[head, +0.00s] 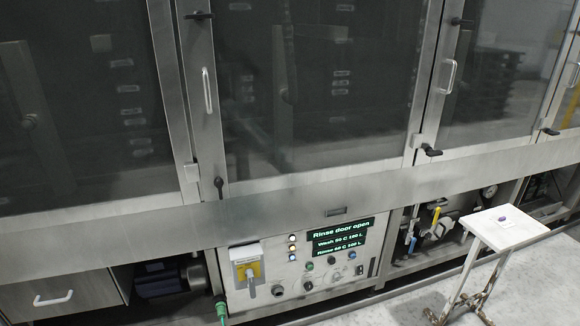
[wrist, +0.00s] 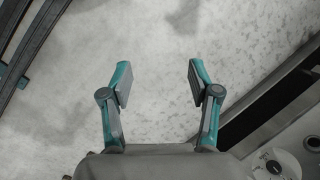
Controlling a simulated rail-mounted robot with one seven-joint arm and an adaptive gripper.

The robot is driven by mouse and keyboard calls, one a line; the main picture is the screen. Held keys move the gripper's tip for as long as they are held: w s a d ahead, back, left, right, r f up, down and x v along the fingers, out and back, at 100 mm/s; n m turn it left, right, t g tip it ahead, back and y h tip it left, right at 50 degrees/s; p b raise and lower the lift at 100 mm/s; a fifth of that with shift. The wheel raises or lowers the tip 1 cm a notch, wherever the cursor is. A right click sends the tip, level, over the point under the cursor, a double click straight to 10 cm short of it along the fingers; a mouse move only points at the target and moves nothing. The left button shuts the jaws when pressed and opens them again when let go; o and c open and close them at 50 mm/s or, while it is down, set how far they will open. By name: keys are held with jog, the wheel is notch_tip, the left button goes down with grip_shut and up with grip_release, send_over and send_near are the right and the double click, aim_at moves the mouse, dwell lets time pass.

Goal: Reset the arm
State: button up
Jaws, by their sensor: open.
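In the wrist view my gripper (wrist: 157,85) is open, its two teal and grey fingers apart with nothing between them. Beyond the fingers is a pale speckled floor (wrist: 155,40). My gripper does not show in the head view. The head view shows the tunnel washer (head: 320,100) with large dark glass doors in steel frames. Its control panel (head: 300,260) has a display reading "Rinse door open", "Wash 50 C 160 L" and a rinse line that is hard to read.
Valves (head: 428,228) fill an open bay. Dark machine edges flank the wrist view.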

jog(key=s+a+n+g+h+p, duration=0.1)
jog(key=s+a, duration=0.4)
jog(key=s, duration=0.5)
jog(key=s+a+n+g+h+p, duration=0.1)
jog(key=s+a+n+g, duration=0.2)
jog(key=s+a, duration=0.3)
jog(key=s, duration=0.5)
jog(key=shift+s+a+r+h, duration=0.2)
jog(key=shift+s+a+h, duration=0.05)
jog(key=shift+a+h, duration=0.05)
jog(key=shift+o, duration=0.4)
jog(key=shift+s+a+n+g, duration=0.15)
jog(key=shift+a+n+g, duration=0.15)
jog(key=shift+n, duration=0.1)
